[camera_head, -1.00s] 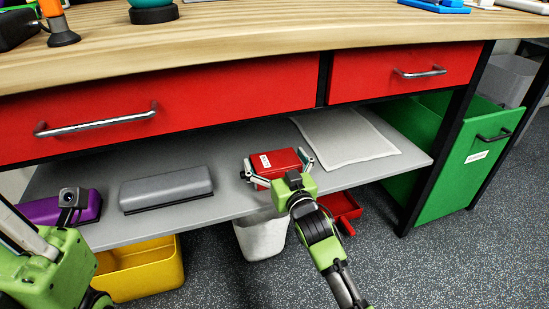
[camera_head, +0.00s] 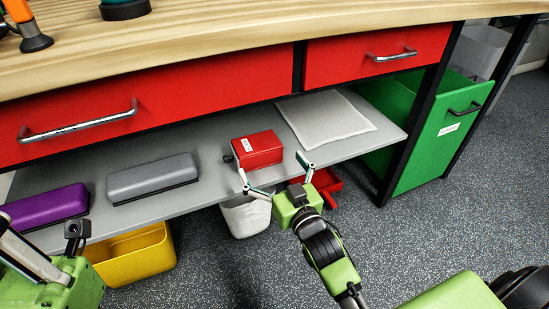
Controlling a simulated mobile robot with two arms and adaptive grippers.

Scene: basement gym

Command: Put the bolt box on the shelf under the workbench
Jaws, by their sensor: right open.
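The bolt box is a small red box with a white label (camera_head: 260,149), resting on the grey shelf (camera_head: 215,172) under the workbench (camera_head: 240,48). My right gripper (camera_head: 277,171) is open in front of the box, its two fingers spread and apart from it, near the shelf's front edge. Nothing is between its fingertips. My left arm comes in at the lower left corner, but its fingers are not visible there.
On the shelf are a purple case (camera_head: 48,207), a grey case (camera_head: 152,178) and a folded white cloth (camera_head: 326,117). Below stand a yellow bin (camera_head: 133,257), a white bin (camera_head: 246,216) and a red tray (camera_head: 323,184). A green bin (camera_head: 425,150) stands at right.

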